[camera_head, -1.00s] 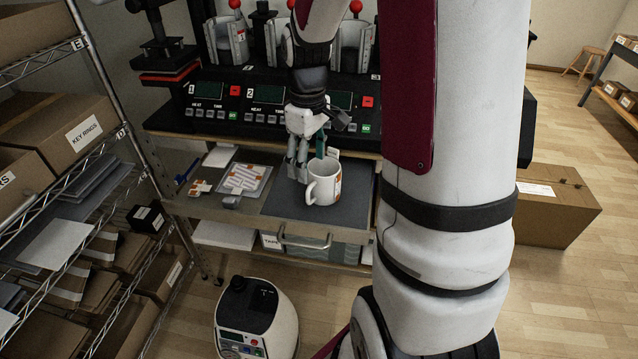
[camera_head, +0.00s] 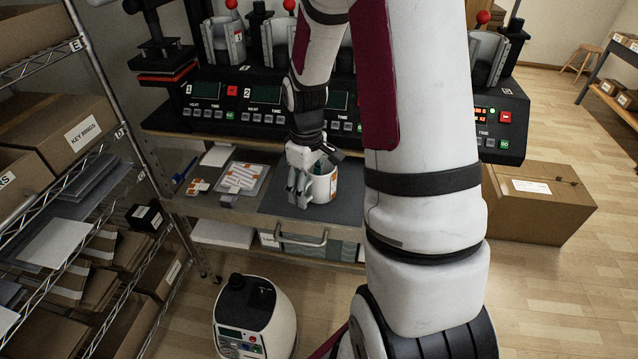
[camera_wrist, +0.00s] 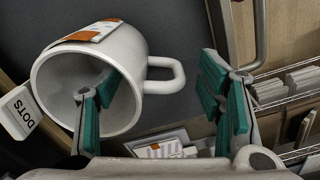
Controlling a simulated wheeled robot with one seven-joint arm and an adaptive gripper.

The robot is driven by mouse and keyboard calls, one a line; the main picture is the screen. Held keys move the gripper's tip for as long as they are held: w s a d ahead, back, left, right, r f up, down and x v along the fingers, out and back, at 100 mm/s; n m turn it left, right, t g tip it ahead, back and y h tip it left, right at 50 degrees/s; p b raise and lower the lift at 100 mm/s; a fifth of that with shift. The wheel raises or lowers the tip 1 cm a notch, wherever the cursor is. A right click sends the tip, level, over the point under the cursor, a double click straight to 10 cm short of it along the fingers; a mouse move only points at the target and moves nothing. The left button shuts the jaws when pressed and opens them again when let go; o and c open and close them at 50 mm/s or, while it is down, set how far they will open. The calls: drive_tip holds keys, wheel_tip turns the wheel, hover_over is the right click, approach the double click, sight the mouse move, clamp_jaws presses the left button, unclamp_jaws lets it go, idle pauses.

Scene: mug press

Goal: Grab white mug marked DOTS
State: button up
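The white mug (camera_head: 326,186) with orange markings stands on the dark mat (camera_head: 350,205) of the bench; it also shows in the wrist view (camera_wrist: 125,60), with its handle pointing right. A white tag reading DOTS (camera_wrist: 20,112) is beside its rim; I cannot tell whether it is attached. My gripper (camera_head: 302,192) is at the mug's left side. In the wrist view my gripper (camera_wrist: 160,108) is open, one teal-padded finger across or inside the mug's mouth, the other beyond the handle. The handle lies between the fingers; no grip shows.
Behind the mug is the black press machine (camera_head: 260,105) with several stations. Left on the bench lie a patterned sheet (camera_head: 243,178) and small orange-and-white pieces (camera_head: 198,186). A wire shelf (camera_head: 100,190) with boxes is at left. A rounded white device (camera_head: 255,315) stands below.

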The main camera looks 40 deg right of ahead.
clamp_jaws()
